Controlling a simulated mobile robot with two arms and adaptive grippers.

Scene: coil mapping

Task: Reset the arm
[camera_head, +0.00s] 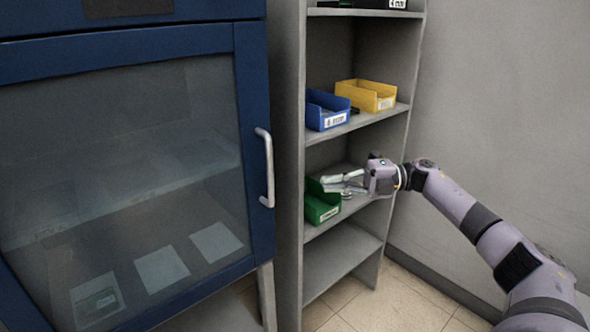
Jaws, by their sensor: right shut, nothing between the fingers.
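My right arm comes in from the lower right, and its gripper (340,183) reaches left into the grey shelf unit. The gripper is shut and empty. It is at the level of the shelf that holds a green bin (322,203). Its fingertips are just above or beside the bin's right part; I cannot tell whether they touch it. A small grey round thing (348,195) shows just below the fingers, partly hidden. My left gripper is not in view.
A blue bin (327,110) and a yellow bin (366,95) stand on the shelf above. The lowest shelf (338,256) is bare. A blue cabinet with a glass door and handle (265,167) stands left. Floor (395,302) is clear below my arm.

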